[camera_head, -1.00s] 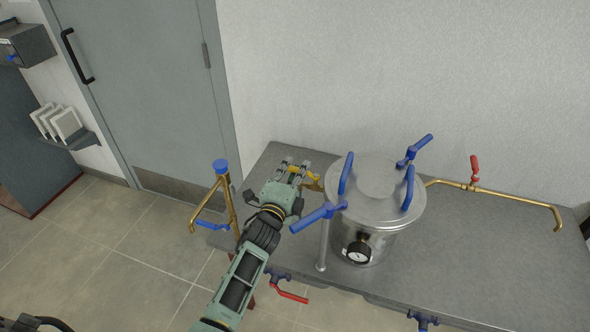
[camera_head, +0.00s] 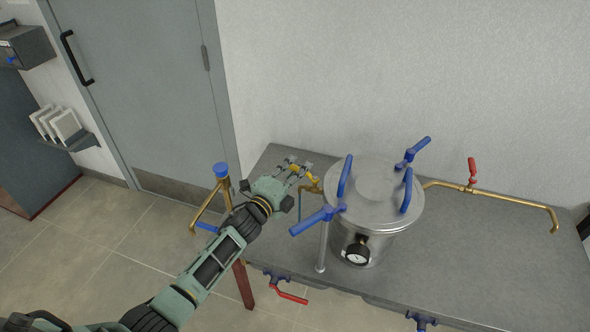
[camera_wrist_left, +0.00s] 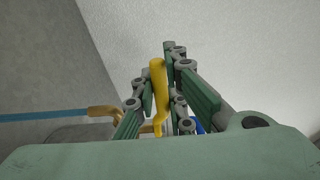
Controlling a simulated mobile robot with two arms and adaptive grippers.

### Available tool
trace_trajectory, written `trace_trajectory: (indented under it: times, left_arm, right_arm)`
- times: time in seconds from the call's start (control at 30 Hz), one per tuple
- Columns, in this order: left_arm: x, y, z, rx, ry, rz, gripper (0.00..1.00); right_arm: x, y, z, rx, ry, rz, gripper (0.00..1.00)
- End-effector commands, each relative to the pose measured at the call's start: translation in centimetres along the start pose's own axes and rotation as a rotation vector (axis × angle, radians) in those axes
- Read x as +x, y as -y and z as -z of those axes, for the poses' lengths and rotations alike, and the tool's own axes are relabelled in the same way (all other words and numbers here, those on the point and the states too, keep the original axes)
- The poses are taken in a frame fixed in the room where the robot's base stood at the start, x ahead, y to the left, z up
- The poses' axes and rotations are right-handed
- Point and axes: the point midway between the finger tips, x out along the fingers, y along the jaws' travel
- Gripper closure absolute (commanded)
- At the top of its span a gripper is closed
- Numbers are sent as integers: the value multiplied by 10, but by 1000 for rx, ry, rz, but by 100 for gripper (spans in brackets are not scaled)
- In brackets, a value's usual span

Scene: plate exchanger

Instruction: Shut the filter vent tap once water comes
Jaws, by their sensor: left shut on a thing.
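The filter is a round steel vessel (camera_head: 375,208) with blue lid handles and a dial gauge, standing on the grey table. A yellow tap lever (camera_head: 311,180) sits on a small brass fitting at the vessel's left side. My left gripper (camera_head: 295,167) is shut on this lever, reaching it from the left. In the left wrist view the yellow lever (camera_wrist_left: 157,70) stands upright between the green and grey fingers, with brass pipe (camera_wrist_left: 103,111) behind on the left. My right gripper is not in view.
A brass pipe with a red tap (camera_head: 473,170) runs right from the vessel. A brass standpipe with a blue cap (camera_head: 221,170) stands left of the table. A red-handled valve (camera_head: 290,296) is under the front edge. The table's right part is clear.

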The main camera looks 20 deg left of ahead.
Motion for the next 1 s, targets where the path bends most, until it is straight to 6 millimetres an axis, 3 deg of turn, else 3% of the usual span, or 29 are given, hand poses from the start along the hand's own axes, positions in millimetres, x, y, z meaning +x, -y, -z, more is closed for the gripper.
trace_trajectory:
  times: [0.37, 0.4, 0.63, 1.0]
  left_arm:
    - [1, 0, 0, -1, -21, -1, 100]
    - [1, 0, 0, -1, -21, -1, 88]
    - [1, 0, 0, -1, -20, -2, 69]
    - [1, 5, -1, 1, -19, -1, 69]
  right_arm:
    - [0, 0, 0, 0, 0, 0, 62]
    - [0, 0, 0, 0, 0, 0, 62]
    - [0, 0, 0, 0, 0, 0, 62]
    - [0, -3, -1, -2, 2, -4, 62]
